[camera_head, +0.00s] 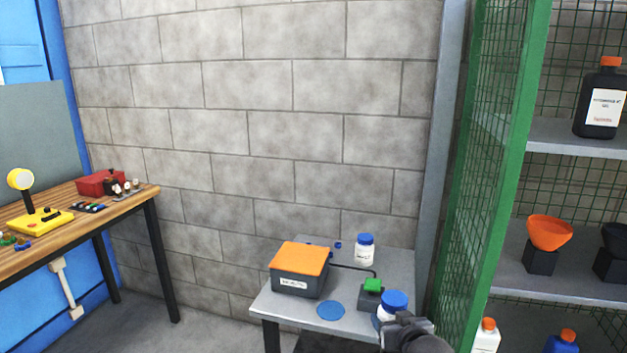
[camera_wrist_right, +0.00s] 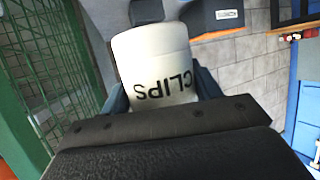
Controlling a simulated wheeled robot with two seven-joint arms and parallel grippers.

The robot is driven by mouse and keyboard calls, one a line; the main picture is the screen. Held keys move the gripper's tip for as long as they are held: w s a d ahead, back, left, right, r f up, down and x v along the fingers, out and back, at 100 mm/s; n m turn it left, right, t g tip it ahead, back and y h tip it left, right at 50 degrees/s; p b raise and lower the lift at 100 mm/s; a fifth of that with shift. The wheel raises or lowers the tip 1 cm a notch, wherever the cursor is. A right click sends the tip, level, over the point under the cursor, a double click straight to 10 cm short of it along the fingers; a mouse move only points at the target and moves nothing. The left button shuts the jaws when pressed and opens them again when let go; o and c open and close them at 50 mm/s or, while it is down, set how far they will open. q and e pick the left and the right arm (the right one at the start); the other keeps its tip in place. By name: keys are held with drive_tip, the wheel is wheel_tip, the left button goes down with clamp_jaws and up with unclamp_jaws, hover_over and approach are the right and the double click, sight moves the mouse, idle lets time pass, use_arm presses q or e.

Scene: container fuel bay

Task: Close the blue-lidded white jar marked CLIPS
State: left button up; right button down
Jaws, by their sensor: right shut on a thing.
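A white jar with a blue lid (camera_head: 394,300) stands at the front right of the small grey table. In the right wrist view, the white jar (camera_wrist_right: 153,48) shows the word CLIPS upside down. My right gripper (camera_head: 390,325) is shut on this jar, with a finger on each side of its body. The lid sits on top of the jar in the head view; I cannot tell whether it is fully seated. The lid is hidden in the wrist view. My left gripper is not in view.
A green mesh cage (camera_head: 500,150) stands close on the right.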

drive_tip(key=s+d+f+m+h, duration=0.1)
drive_tip(key=s+f, duration=0.6)
drive_tip(key=f, duration=0.2)
drive_tip(key=shift+s+d+f+h, duration=0.25)
drive_tip(key=shift+s+d+h, duration=0.05)
drive_tip(key=shift+d, duration=0.1)
